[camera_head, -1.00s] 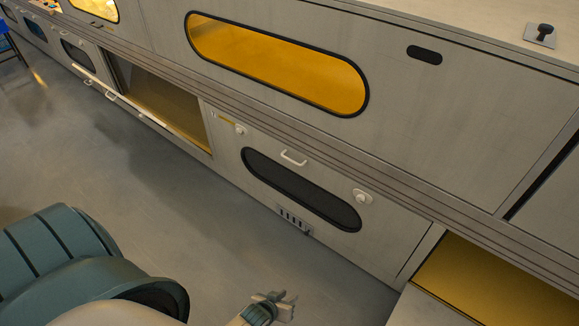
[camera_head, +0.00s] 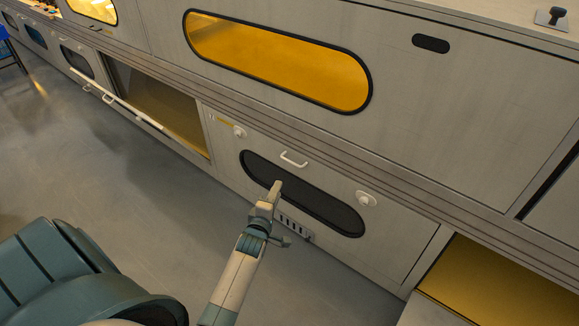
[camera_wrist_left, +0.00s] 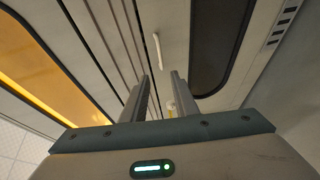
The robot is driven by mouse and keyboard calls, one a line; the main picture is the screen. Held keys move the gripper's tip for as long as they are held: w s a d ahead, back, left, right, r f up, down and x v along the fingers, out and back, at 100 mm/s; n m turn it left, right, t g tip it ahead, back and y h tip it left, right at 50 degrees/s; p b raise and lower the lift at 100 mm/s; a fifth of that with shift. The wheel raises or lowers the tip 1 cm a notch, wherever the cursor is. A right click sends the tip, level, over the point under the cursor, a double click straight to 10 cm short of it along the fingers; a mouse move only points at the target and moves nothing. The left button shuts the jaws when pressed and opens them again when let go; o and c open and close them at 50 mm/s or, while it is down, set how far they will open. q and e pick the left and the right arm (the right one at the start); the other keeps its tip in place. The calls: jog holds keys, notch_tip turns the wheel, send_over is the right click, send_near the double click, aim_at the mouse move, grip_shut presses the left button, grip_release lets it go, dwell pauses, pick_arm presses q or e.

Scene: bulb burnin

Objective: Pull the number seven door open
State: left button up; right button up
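A grey lower door (camera_head: 225,150) with a dark oval window (camera_head: 325,208) is shut in the middle of the head view. Its white bar handle (camera_head: 294,159) sits above the window. White knobs sit at its upper left (camera_head: 239,131) and right (camera_head: 366,199). I cannot read a number on it. My left gripper (camera_head: 275,190) is in front of the window, below the handle in the picture. In the left wrist view its fingers (camera_wrist_left: 161,78) are open and empty. The handle (camera_wrist_left: 157,50) shows beyond the fingertips, apart from them. My right gripper is not in view.
An open bay (camera_head: 150,95) with a lowered door is at the left. Another open bay with a yellow inside (camera_head: 490,275) is at the lower right. An upper panel with an amber window (camera_head: 280,62) is above. The grey floor (camera_head: 120,175) is clear.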

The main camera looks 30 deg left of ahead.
pick_arm(q)
jog(key=shift+w, duration=0.15)
